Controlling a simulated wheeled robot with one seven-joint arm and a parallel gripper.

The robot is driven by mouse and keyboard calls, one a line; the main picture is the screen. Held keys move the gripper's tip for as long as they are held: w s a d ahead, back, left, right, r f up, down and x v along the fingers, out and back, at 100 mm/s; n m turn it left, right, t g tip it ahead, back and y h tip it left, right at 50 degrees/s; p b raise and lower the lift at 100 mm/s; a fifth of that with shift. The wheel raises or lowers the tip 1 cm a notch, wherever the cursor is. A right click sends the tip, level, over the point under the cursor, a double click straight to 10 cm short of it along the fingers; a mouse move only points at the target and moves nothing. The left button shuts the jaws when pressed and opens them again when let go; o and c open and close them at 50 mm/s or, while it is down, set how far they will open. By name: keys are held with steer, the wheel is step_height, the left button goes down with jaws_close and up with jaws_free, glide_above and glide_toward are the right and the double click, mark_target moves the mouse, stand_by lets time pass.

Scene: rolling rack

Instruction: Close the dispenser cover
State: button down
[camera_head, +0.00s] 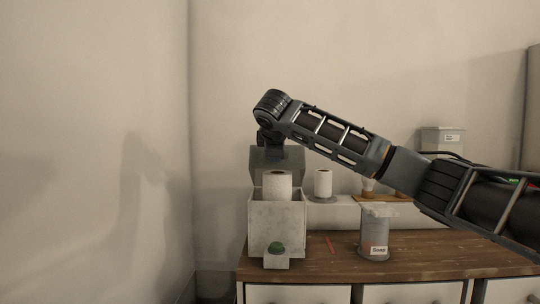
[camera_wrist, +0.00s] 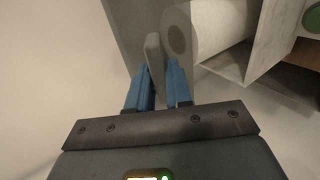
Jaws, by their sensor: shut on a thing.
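The dispenser (camera_head: 260,218) is a pale box on the left end of the wooden counter, with a white paper roll (camera_head: 278,186) in its open top. Its grey cover (camera_head: 289,160) stands raised at the back, and also shows in the wrist view (camera_wrist: 136,22). My gripper's blue fingers (camera_wrist: 158,68) are shut on a thin pale piece at the cover, seemingly its tab or edge. In the head view my wrist is above the cover; the fingertips are hard to make out there. The roll (camera_wrist: 208,30) lies just right of my fingers in the wrist view.
A small block with a green button (camera_head: 277,248) sits at the box's front. A soap container (camera_head: 373,238), a red stick (camera_head: 330,245) and a second roll (camera_head: 323,183) are to the right. A wall stands close on the left.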

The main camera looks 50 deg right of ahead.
steer(key=s+a+f+t+h+b, duration=0.1)
steer(key=a+f+t+h+b, duration=0.1)
steer(key=f+b, duration=0.3)
steer(key=s+a+f+t+h+b, duration=0.1)
steer(key=f+b, duration=0.3)
steer(key=b, duration=0.5)
steer(key=shift+s+a+f+t+h+b, duration=0.4)
steer(key=shift+s+t+h, duration=0.25)
steer(key=shift+h, duration=0.15)
steer(key=c, duration=1.1)
jaws_free()
steer(key=p+v, duration=0.1)
steer(key=v, duration=0.6)
steer(key=shift+s+a, duration=0.25)
steer(key=shift+a, duration=0.05)
steer(key=shift+f, duration=0.1)
